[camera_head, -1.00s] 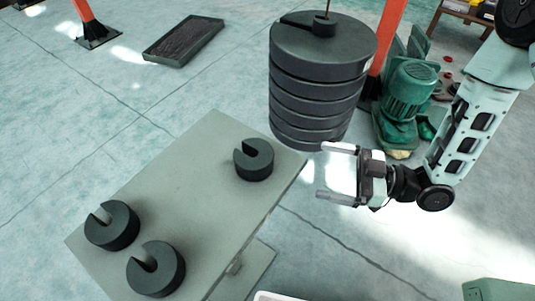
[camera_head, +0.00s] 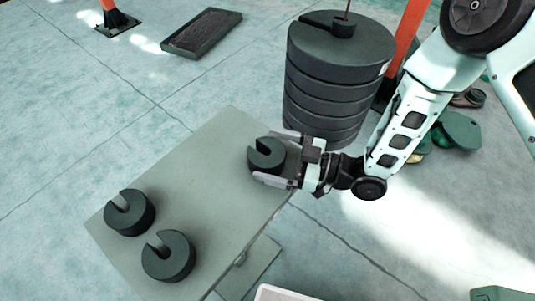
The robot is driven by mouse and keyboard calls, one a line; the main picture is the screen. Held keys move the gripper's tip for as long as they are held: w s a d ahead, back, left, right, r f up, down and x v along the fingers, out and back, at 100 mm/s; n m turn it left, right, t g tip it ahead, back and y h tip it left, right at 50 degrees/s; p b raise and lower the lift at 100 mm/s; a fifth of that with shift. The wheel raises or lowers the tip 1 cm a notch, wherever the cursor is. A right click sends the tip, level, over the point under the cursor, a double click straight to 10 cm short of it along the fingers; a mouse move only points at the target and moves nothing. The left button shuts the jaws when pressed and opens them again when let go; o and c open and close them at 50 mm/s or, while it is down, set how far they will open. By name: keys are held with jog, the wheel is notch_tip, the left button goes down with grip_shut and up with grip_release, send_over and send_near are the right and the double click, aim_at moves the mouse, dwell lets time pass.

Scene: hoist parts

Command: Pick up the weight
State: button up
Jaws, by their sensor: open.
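Three dark slotted weights rest on a grey-green tabletop (camera_head: 205,190). The far weight (camera_head: 264,156) sits near the table's far right edge. My gripper (camera_head: 268,158) is open, with one finger on the far side of this weight and the other on its near side. I cannot tell whether the fingers touch it; they hide part of its right side. The other two weights, a left one (camera_head: 130,213) and a nearer one (camera_head: 168,257), sit apart from the gripper at the table's near left.
A tall stack of large dark weights (camera_head: 335,85) hangs or stands just beyond the table, close behind my gripper. An orange post (camera_head: 410,30) rises behind it. A dark tray (camera_head: 201,33) lies on the floor at the back. The table's middle is clear.

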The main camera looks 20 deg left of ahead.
jog(key=shift+a, duration=0.8)
jog(key=c, duration=1.7)
jog(key=shift+r, duration=0.15)
jog(key=c, duration=0.3)
notch_tip(320, 180, up, 10)
